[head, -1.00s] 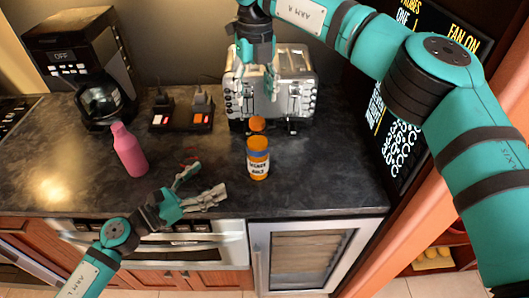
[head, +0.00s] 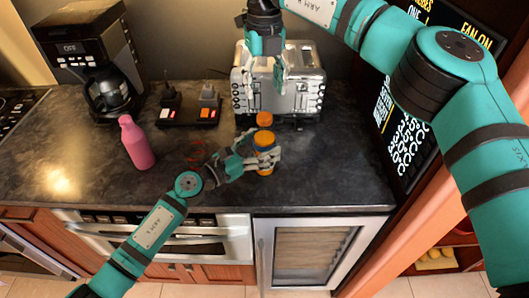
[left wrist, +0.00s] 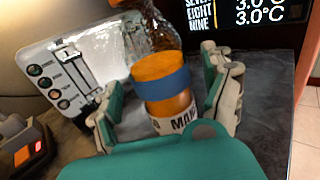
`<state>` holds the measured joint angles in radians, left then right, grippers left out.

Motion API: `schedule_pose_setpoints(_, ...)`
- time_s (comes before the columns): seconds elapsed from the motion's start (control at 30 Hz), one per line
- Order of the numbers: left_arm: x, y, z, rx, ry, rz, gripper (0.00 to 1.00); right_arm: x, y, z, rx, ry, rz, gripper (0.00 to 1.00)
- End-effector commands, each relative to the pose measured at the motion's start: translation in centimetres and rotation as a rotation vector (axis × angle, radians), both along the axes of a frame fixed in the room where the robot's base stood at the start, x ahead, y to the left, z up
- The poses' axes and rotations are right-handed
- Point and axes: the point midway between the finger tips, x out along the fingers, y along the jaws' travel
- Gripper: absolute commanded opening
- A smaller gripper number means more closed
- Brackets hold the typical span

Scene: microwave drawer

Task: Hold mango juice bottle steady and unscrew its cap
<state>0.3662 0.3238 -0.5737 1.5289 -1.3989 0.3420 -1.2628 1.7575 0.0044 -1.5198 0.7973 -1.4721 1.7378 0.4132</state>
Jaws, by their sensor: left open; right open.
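The mango juice bottle (head: 264,139) stands upright on the dark counter, with an orange body, a blue band and a partly hidden label. Its orange cap (head: 264,119) shows above a see-through upper part. My left gripper (head: 264,162) is open around the lower bottle. My right gripper (head: 279,77) is open and empty, pointing down above and behind the cap, in front of the toaster.
The metal toaster (head: 250,85) stands behind the bottle. A pink bottle (head: 136,145) and a coffee maker (head: 95,60) are to the left, near a small device with lit switches (head: 205,114). The counter to the right of the bottle is clear.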

Motion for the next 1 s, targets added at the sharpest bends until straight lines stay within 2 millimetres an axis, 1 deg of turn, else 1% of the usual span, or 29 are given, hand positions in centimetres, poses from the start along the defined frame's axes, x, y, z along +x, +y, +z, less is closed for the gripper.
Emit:
schedule_pose_setpoints(0.1, 0.77, -0.97, 0.02, 0.000, 0.000, -0.001, 0.83, 0.00, 0.00, -0.01, 0.000, 0.000, 0.000, 0.54)
schedule_pose_setpoints(0.2, 1.07, -1.30, -0.06, 0.002, 0.001, -0.001, 0.83, 0.00, 0.00, -0.01, 0.000, 0.000, 0.000, 0.54)
schedule_pose_setpoints(0.5, 1.16, -1.43, -0.05, 0.001, 0.001, -0.001, 0.83, 0.00, 0.00, -0.01, 0.000, 0.000, 0.000, 0.54)
schedule_pose_setpoints(1.0, 1.15, -1.40, -0.05, 0.001, 0.001, -0.001, 0.17, 0.00, 0.00, 0.00, 0.000, 0.000, 0.000, 0.54)
